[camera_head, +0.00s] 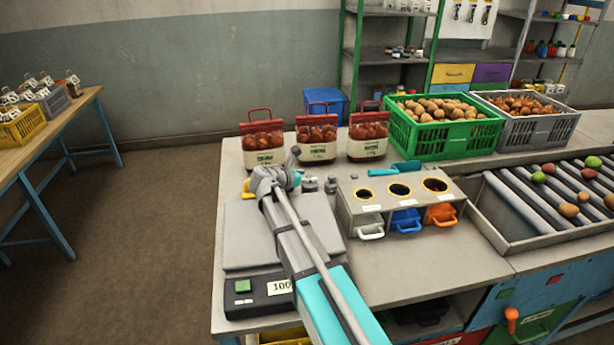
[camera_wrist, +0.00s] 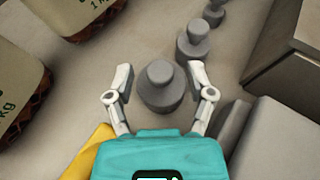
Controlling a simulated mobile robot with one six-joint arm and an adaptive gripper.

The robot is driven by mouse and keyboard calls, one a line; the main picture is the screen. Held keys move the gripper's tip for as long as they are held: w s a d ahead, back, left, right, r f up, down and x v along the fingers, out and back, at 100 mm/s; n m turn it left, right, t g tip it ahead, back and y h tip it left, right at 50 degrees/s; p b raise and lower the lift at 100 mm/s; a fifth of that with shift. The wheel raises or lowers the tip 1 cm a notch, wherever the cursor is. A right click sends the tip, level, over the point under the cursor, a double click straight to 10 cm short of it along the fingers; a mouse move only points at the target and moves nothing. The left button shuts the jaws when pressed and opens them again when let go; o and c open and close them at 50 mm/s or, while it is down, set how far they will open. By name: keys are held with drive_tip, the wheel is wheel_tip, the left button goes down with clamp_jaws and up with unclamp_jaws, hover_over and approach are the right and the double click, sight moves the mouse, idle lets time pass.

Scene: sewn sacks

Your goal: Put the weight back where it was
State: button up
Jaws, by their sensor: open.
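My gripper (camera_wrist: 160,78) is open, with its two fingers on either side of a dark grey knobbed weight (camera_wrist: 161,92). A narrow gap shows on both sides of this weight, and it stands upright on the bench. Two smaller weights stand in a row beyond it, a middle one (camera_wrist: 194,43) and the smallest (camera_wrist: 214,13). In the head view my gripper (camera_head: 292,172) is low over the bench behind the scale, and two weights (camera_head: 310,185) (camera_head: 330,185) show to its right. The weight between the fingers is hidden there. The scale (camera_head: 243,215) has a bare plate where visible.
Three sacks (camera_head: 263,152) (camera_head: 316,151) (camera_head: 367,149) stand behind my gripper. A sorting stand (camera_head: 358,207) with holes and coloured drawers is on the right. A green crate (camera_head: 440,147), a grey crate (camera_head: 528,132) and a roller tray (camera_head: 513,235) lie farther right.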

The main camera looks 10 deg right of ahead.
drive_tip(key=p+v, duration=0.3)
drive_tip(key=v, duration=0.7)
drive_tip(key=shift+s+a+r+p, duration=0.15)
drive_tip(key=shift+s+a+p, duration=0.1)
drive_tip(key=shift+p, duration=0.15)
